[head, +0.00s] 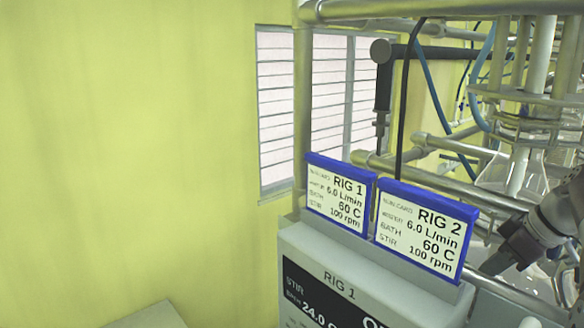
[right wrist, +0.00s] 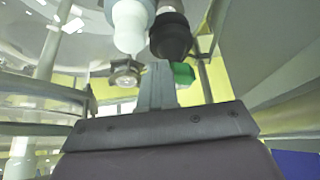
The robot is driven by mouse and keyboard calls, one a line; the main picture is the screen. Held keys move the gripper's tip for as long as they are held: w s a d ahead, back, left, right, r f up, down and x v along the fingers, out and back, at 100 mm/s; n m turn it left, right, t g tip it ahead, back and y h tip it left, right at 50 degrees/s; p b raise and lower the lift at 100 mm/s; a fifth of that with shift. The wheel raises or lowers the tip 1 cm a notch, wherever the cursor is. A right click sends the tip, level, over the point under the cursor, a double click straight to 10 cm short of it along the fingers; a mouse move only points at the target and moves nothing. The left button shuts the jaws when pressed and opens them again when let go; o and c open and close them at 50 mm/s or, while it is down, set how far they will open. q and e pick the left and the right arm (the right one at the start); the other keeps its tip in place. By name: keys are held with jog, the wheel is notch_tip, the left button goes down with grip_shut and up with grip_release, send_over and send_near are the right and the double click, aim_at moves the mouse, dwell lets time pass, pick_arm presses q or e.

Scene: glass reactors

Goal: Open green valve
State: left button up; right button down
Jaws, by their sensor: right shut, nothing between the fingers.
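The green valve (right wrist: 183,73) shows in the right wrist view as a small green block just right of my fingertips, partly hidden behind them. My right gripper (right wrist: 156,75) is shut and empty, its fingers pointing up the picture beside the green part. I cannot tell whether they touch it. In the head view my right gripper (head: 497,262) comes in from the right edge, in front of the glassware. The green valve cannot be made out in the head view. My left gripper is not in view.
Blue-framed signs RIG 1 (head: 338,195) and RIG 2 (head: 424,228) stand on a grey stirrer unit (head: 330,252). Metal rails (head: 420,180), glass vessels (head: 513,172) and blue hoses crowd the right side. In the wrist view, white and black fittings (right wrist: 171,35) hang above the fingers.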

jog(key=shift+d, duration=0.2)
notch_tip(320, 180, up, 6)
dwell(0.3)
jog(key=s+a+f+b, duration=0.2)
jog(key=a+f, duration=0.1)
jog(key=f, duration=0.3)
jog(key=shift+s, duration=0.2)
dwell(0.4)
jog(key=shift+w, duration=0.1)
jog(key=shift+p, duration=0.3)
